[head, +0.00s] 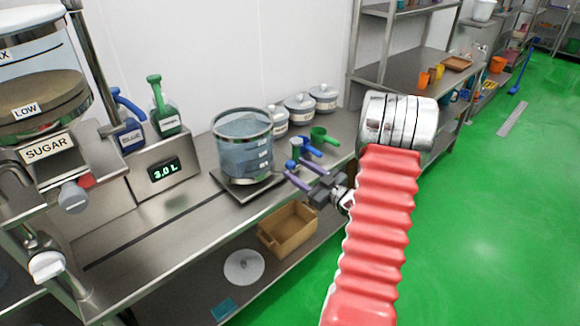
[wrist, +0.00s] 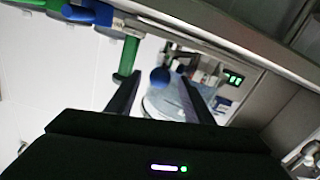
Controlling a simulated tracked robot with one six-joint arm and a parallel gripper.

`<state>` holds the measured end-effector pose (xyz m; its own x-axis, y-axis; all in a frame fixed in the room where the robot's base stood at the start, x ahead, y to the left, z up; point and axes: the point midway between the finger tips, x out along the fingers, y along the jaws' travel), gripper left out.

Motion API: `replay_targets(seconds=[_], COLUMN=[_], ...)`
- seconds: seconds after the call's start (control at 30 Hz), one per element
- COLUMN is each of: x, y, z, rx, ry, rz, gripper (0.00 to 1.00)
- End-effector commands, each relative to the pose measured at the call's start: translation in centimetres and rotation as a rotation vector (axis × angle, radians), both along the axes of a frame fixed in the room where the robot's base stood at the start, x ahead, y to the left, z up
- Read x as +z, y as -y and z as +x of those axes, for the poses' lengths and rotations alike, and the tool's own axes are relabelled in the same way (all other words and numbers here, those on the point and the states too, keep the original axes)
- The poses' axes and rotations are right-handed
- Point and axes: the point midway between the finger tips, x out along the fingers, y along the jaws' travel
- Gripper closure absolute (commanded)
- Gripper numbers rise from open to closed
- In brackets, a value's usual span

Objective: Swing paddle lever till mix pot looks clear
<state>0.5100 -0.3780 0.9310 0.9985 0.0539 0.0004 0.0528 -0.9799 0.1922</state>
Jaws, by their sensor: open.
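The clear round pot (head: 243,155) with level marks stands upright on a metal plate on the steel counter. Its contents look bluish and see-through. It also shows, tilted and partly hidden, in the wrist view (wrist: 168,104). I cannot single out a paddle lever for certain; a grey knob (head: 74,197) with a red part sits below the sugar hopper. My gripper (head: 305,169) is open at the counter's front edge, right of the pot and apart from it. In the wrist view its two dark fingers (wrist: 161,75) are spread, with a blue round end between or beyond them.
Blue and green scoops (head: 324,136) lie close to my gripper. Lidded tubs (head: 299,107) stand behind. A display (head: 164,169) reads 3.0 L. Blue and green bottles (head: 164,115) stand behind it. The sugar hopper (head: 42,100) is at left. A brown bin (head: 289,232) sits on the lower shelf.

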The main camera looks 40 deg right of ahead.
Motion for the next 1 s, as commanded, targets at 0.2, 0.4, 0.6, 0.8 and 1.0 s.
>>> replay_targets(seconds=[0.2, 0.4, 0.6, 0.8, 1.0], x=[-0.1, -0.1, 0.0, 0.0, 0.0], y=[-0.2, -0.2, -0.2, -0.2, -0.2], z=[2.9, 3.8, 3.8, 3.8, 3.8], rx=[0.001, 0.000, -0.001, -0.001, -0.001], ry=[0.000, -0.001, -0.001, -0.001, -0.001], rz=[0.000, 0.001, 0.001, 0.001, 0.001], gripper=[0.53, 0.53, 0.53, 0.64, 0.78])
